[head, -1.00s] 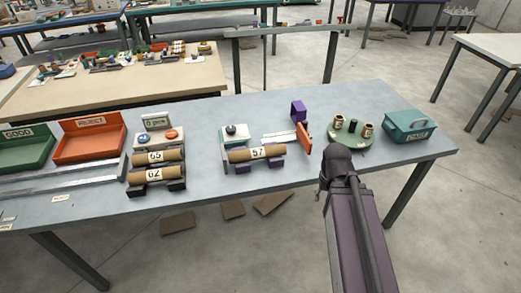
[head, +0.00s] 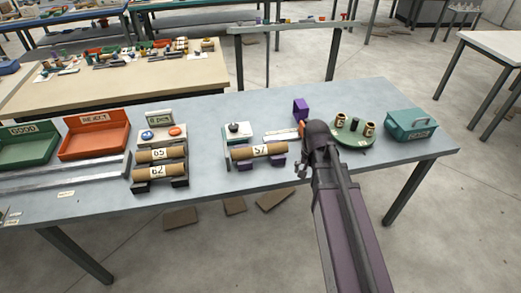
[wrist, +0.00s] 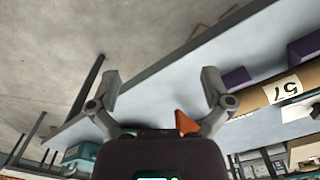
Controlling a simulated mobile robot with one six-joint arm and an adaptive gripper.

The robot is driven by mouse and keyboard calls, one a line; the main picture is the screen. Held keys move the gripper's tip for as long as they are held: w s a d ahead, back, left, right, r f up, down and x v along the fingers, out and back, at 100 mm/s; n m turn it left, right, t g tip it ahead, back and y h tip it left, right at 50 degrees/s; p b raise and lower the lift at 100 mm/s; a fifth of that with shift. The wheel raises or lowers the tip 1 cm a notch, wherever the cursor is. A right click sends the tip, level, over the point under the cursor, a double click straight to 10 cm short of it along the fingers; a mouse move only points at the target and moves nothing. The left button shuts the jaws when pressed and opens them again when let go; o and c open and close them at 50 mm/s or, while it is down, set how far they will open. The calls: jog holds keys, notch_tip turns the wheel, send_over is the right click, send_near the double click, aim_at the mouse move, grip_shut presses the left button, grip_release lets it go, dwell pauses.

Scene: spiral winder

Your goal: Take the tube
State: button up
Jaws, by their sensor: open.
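A brown cardboard tube labelled 57 (head: 272,149) lies across purple supports on the grey table. It also shows upside down at the right of the wrist view (wrist: 252,104). Two more tubes, labelled 65 (head: 172,154) and 62 (head: 168,171), lie on a dark rack to its left. My gripper (head: 301,170) is right of tube 57, near the table's front edge. In the wrist view my gripper (wrist: 160,76) has its two fingers wide apart with nothing between them. The tube is outside the fingers, to their right.
An orange plate (wrist: 185,122) shows behind my right finger in the wrist view. A purple block (head: 300,108), a green round tray (head: 352,141) with small parts and a teal box (head: 410,124) stand right of the tube. Green (head: 28,147) and red (head: 95,139) bins are at left.

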jog(key=w+a+r+m+p, duration=0.3)
jog(key=w+a+m, duration=0.3)
jog(key=w+a, duration=0.5)
notch_tip(320, 180, up, 2)
jog(key=m+p, duration=0.2)
jog(key=m, duration=0.3)
send_over(253, 148)
jog(key=shift+d, duration=0.45)
jog(key=shift+f+b, duration=0.1)
jog(key=shift+b, duration=0.25)
notch_tip(253, 148, down, 8)
jog(key=b, duration=0.8)
jog(key=shift+f, duration=0.2)
jog(key=f+b, duration=0.1)
jog(key=b, duration=0.1)
jog(key=f+b, duration=0.1)
jog(key=f, duration=0.1)
jog(key=shift+a+f+b, duration=0.15)
jog(key=shift+a+b, duration=0.2)
jog(key=shift+f+b, duration=0.95)
